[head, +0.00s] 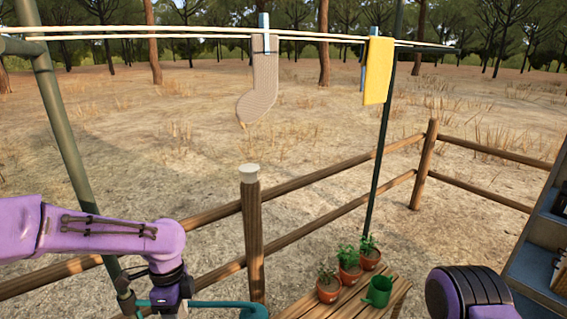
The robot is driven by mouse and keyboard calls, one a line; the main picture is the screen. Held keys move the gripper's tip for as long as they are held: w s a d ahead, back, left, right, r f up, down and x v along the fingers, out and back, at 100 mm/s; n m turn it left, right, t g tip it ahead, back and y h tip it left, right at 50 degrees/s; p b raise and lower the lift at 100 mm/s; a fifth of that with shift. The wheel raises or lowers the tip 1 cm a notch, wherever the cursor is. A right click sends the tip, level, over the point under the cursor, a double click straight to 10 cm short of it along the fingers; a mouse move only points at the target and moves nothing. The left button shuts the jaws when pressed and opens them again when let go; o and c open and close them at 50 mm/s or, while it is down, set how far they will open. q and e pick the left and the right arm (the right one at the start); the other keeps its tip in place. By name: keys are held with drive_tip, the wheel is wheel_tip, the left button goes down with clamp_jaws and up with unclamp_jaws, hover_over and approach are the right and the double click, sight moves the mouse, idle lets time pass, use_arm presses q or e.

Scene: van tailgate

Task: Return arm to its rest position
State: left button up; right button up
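My purple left arm (90,228) comes in from the left and bends down at its wrist near the bottom edge. Its gripper is below the picture and hidden. A purple and black part of my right arm (468,292) shows at the bottom right, and its gripper is out of view. A grey sock (260,85) hangs from the clothesline (200,34) by a blue peg (263,22). A yellow cloth (379,70) hangs further right, with a blue peg at its top.
A wooden fence (252,235) runs behind my arms. Potted plants (349,272) and a green watering can (378,291) stand on a slatted bench (398,290). Dark green poles (68,140) hold the line. A shelf unit (540,240) stands at the right edge. A teal tube lies low left.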

use_arm(q)
drive_tip(key=w+d+f+n+t+h, duration=0.25)
drive_tip(key=w+d+n+t, duration=0.25)
drive_tip(key=n, duration=0.3)
drive_tip(key=s+a+f+n+t+y+b, duration=0.1)
drive_tip(key=s+f+n+t, duration=0.1)
drive_tip(key=f+n, duration=0.4)
drive_tip(key=s+a+f+n+t+y, duration=0.1)
drive_tip(key=s+a+f+n+t, duration=0.1)
drive_tip(key=f+n, duration=0.35)
drive_tip(key=s+a+f+n+g+y, duration=0.1)
drive_tip(key=s+a+f, duration=0.2)
drive_tip(key=s, duration=0.5)
drive_tip(key=s+a+f+n+g+y+b, duration=0.1)
drive_tip(key=s+a+f+n+y, duration=0.1)
drive_tip(key=s+f, duration=0.4)
drive_tip(key=s+a+f+n+g+y+b, duration=0.1)
drive_tip(key=s+a+f, duration=0.2)
drive_tip(key=s, duration=0.9)
drive_tip(key=shift+a+f+g, duration=0.35)
drive_tip(key=shift+f+g, duration=0.05)
drive_tip(key=shift+f, duration=0.55)
use_arm(e)
drive_tip(key=f, duration=0.3)
drive_tip(key=shift+w+d+f, duration=0.1)
drive_tip(key=shift+w+f, duration=0.1)
drive_tip(key=shift+f, duration=0.1)
use_arm(q)
drive_tip(key=shift+w, duration=0.1)
